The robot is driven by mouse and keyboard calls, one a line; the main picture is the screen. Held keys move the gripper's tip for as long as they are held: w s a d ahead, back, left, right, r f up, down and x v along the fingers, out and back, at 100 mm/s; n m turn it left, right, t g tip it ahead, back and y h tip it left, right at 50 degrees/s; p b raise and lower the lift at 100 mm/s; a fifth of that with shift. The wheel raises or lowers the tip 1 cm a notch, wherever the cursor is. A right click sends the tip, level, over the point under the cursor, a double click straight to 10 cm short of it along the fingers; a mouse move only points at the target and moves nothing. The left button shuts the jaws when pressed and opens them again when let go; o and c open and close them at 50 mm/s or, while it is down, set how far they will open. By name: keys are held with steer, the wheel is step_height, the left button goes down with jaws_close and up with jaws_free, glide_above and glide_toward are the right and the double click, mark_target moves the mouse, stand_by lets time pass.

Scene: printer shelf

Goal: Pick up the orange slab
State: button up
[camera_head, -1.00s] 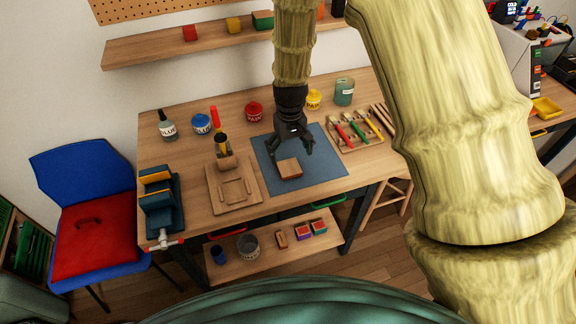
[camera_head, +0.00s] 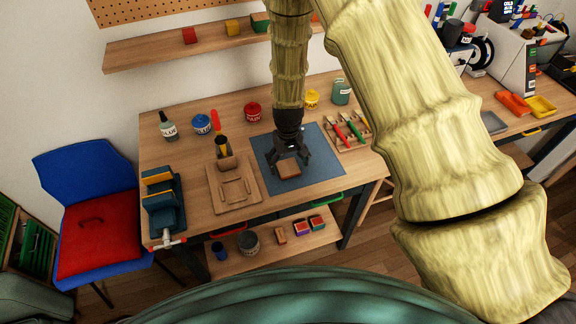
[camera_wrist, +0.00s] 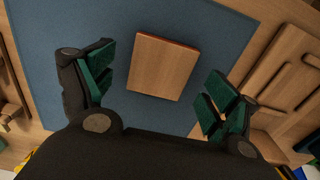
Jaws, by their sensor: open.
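The orange slab (camera_head: 289,169) is a flat, orange-brown, wood-grained square block. It lies on the blue mat (camera_head: 327,172) on the workbench. In the wrist view the slab (camera_wrist: 164,66) is between my two green-padded fingers, toward the far side, with a gap on either side. My gripper (camera_head: 291,157) points down just above the slab, open and empty. In the head view its fingers partly cover the slab's back edge. Whether the fingertips reach down to the slab's height is hard to tell.
A wooden frame board (camera_head: 234,189) lies left of the mat and a brush rack (camera_head: 349,134) right of it. Paint jars, such as the red one (camera_head: 252,113), stand behind. A blue vise (camera_head: 162,205) is at the left edge. The mat around the slab is clear.

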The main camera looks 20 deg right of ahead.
steer(key=shift+f, duration=0.6)
steer(key=c, duration=1.1)
steer(key=shift+r, duration=0.15)
